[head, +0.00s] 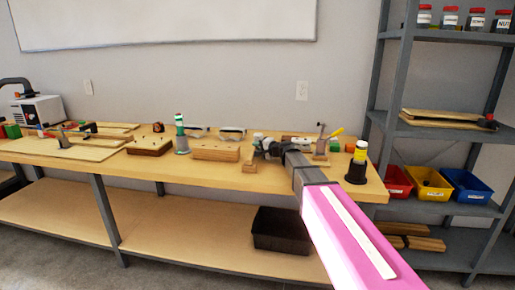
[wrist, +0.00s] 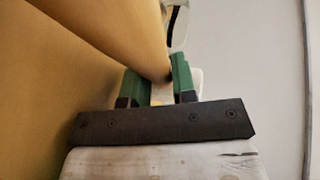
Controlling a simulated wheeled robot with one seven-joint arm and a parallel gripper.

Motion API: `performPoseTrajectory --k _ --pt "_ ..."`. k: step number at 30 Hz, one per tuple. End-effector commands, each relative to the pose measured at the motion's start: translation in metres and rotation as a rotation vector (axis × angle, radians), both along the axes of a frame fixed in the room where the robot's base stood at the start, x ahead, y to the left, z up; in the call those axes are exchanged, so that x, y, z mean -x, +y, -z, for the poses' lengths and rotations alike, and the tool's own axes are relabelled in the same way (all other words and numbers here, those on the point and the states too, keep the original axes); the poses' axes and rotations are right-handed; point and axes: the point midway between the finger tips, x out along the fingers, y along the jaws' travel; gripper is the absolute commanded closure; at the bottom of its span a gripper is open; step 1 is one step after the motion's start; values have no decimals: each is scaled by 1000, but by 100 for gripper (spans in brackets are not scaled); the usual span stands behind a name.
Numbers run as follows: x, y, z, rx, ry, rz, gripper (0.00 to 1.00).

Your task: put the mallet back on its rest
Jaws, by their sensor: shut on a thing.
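My gripper (head: 266,148) is over the right part of the workbench, partly hidden behind my own arm in the head view. In the wrist view its two green fingers (wrist: 157,85) are shut on a smooth tan wooden piece (wrist: 135,38), which appears to be the mallet. This piece runs up and left from between the fingers. The mallet's full shape cannot be made out in the head view. A small upright wooden piece on a base (head: 250,162) stands just left of my gripper; I cannot tell whether it is the rest.
A grey shelf (head: 386,85) with coloured bins stands at right. The wall is close behind.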

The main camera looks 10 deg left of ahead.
Motion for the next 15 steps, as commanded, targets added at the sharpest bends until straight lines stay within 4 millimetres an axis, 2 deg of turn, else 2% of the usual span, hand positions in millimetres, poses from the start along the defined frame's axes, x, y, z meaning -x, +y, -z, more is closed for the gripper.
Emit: performPoseTrajectory --k 8,9,11,15 --pt "0 0 3 -1 0 0 100" --pt "0 0 3 -1 0 0 65" --pt "0 0 3 -1 0 0 46" --pt "0 0 3 0 0 0 45"
